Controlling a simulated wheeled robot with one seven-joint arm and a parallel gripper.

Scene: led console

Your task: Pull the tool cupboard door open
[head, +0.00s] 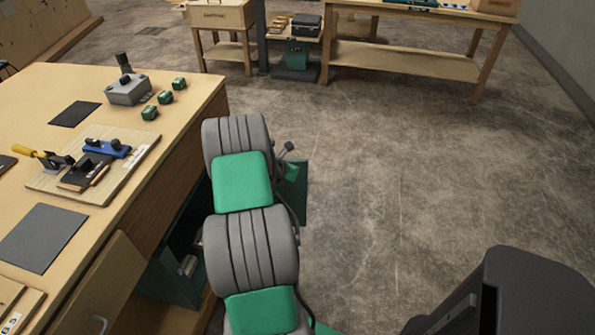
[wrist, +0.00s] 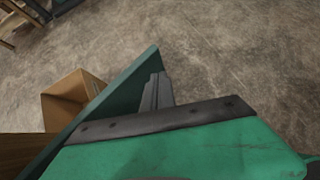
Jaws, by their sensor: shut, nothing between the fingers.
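The tool cupboard (head: 176,278) is a dark green box under the wooden bench, with its front partly uncovered and some items showing inside. Its dark green door (head: 301,188) stands swung out from the bench, partly hidden behind my arm. In the wrist view the door (wrist: 112,102) is a dark green panel running diagonally. My gripper (wrist: 157,92) is shut and empty, with its grey fingers close to the panel's right side; I cannot tell whether they touch it. No door handle shows.
The bench (head: 190,88) on the left carries a switch box (head: 128,90), green blocks and a tool board (head: 115,180). A wooden panel with a metal handle (head: 99,324) is at lower left. A cardboard box (wrist: 72,98) lies left of the door.

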